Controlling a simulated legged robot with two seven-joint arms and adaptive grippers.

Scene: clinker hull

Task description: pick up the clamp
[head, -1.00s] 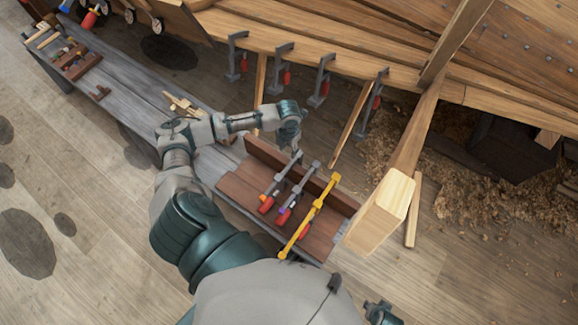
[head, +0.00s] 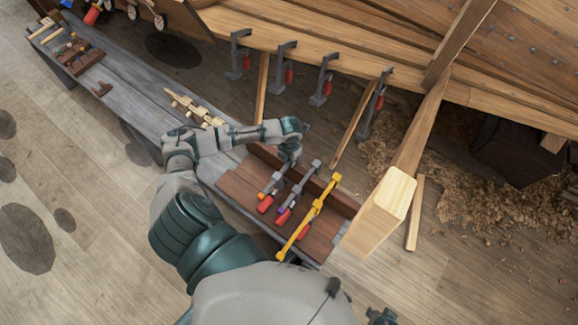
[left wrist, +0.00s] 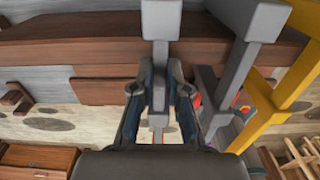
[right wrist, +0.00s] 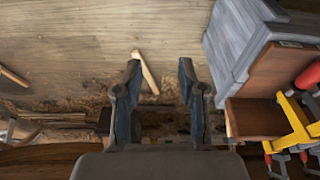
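Three bar clamps lie side by side on a brown wooden board (head: 240,187) on the bench: a grey one with a red handle (head: 265,203) at the left, a grey one (head: 298,193) in the middle and a yellow one (head: 318,206) at the right. My left gripper (head: 291,154) is over the far end of the left grey clamp and hides part of it. In the left wrist view its fingers (left wrist: 159,85) close in on both sides of that clamp's grey bar (left wrist: 160,55). My right gripper (right wrist: 158,75) is open and empty, away from the clamps.
Several grey clamps (head: 322,85) hang along the hull plank above. A thick timber post (head: 382,210) stands right of the board. Wooden pieces (head: 193,108) and tools (head: 80,55) lie on the grey bench (head: 130,90). The floor at the left is clear.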

